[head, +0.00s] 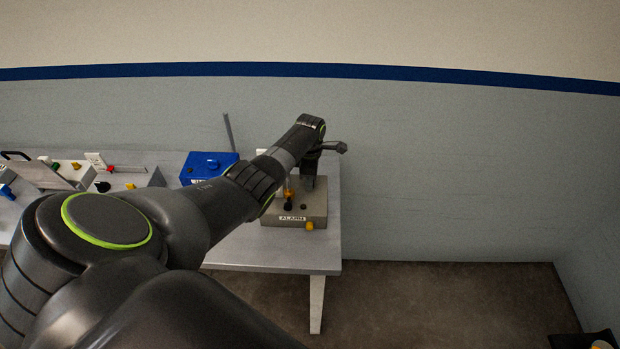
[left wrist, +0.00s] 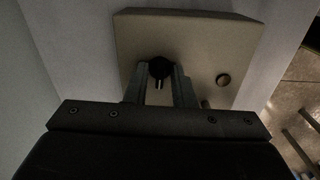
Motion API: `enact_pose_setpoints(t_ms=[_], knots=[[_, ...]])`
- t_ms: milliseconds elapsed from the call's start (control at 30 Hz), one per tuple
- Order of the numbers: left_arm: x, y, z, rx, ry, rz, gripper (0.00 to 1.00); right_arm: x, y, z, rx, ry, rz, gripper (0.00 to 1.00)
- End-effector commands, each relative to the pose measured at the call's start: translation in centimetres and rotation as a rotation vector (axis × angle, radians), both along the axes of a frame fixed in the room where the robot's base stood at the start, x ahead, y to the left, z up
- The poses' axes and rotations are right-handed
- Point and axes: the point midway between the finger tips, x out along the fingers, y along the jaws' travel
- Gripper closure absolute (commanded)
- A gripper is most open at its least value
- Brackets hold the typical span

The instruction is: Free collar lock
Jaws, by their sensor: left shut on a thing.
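A beige box (head: 318,205) with a plate reading "ALARM" stands near the right end of the table. My left gripper (head: 308,182) reaches down over it from above. In the left wrist view the box (left wrist: 190,35) fills the upper middle, and my left gripper (left wrist: 160,78) is shut on a round black knob (left wrist: 160,66) on its face. A light line marks the knob. I cannot make out a separate collar. A small round button (left wrist: 223,79) sits to the right of the fingers. My right gripper is not in view.
A blue box (head: 208,166) stands left of the beige box. Several small coloured fittings and a tilted grey panel (head: 40,173) are further left on the table (head: 275,256). A thin grey post (head: 229,132) rises behind.

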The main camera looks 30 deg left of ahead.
Motion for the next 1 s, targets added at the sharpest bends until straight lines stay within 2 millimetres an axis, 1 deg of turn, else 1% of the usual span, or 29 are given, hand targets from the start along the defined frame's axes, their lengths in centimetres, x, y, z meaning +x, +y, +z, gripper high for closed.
enact_pose_setpoints(t_ms=[300, 700, 733, 767, 1000], knots=[[0.13, 0.15, 0.19, 0.003, -0.004, 0.067, 1.0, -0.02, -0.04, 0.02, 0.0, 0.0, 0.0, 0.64], [0.15, 0.15, 0.21, 0.002, -0.004, 0.071, 1.0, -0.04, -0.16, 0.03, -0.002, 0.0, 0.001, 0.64], [0.15, 0.15, 0.2, 0.002, -0.004, 0.071, 0.74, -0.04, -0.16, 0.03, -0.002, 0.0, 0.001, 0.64], [0.14, 0.14, 0.2, 0.002, -0.004, 0.071, 0.71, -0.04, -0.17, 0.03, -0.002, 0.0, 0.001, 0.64], [0.06, 0.07, 0.1, 0.001, -0.002, 0.07, 0.71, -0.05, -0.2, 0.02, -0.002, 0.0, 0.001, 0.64]])
